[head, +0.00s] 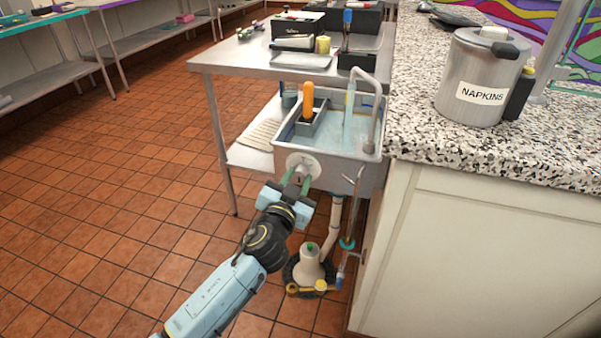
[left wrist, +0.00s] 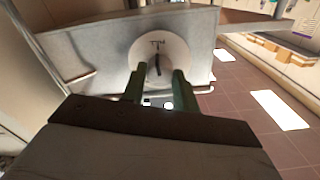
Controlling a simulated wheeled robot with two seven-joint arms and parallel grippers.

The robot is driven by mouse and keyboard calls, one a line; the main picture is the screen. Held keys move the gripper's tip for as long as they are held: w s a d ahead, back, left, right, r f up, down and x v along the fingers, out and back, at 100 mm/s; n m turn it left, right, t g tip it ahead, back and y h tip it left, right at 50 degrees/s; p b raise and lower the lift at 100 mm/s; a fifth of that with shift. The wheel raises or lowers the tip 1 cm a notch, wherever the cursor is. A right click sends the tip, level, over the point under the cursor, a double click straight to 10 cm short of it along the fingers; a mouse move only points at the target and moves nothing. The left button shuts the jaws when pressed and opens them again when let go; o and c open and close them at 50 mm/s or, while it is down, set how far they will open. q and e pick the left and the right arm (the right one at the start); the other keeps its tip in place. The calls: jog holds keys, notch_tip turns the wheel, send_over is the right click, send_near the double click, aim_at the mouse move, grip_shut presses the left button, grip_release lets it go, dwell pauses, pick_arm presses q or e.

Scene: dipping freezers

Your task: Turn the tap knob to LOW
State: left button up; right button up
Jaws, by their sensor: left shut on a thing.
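The tap knob (head: 304,166) sits on a round white dial on the front wall of the grey sink basin (head: 345,172). In the left wrist view the pale dial (left wrist: 176,47) shows a dark mark or slot near its middle and small lettering too blurred to read. My left gripper (head: 298,181) is at the dial, its green fingers shut on the knob. The fingers also show in the left wrist view (left wrist: 160,78) and partly hide the knob. The curved tap (head: 372,100) stands at the basin's right, with a pale blue stream or tube (head: 349,115) beside it. My right gripper is out of view.
An orange-handled thing (head: 308,100) stands in a dark holder in the basin. A thin metal rod and pipe (head: 335,215) hang below, above a pale floor device (head: 310,270). The counter (head: 440,145) with the napkins canister (head: 480,80) is close on the right. Tiled floor is open on the left.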

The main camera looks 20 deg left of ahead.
pick_arm(q)
jog(key=n+b, duration=0.1)
jog(key=n, duration=0.1)
jog(key=shift+f+n, duration=0.15)
jog(key=shift+n, duration=0.85)
jog(key=shift+n, duration=0.7)
jog(key=n, duration=0.2)
jog(key=shift+n, duration=0.3)
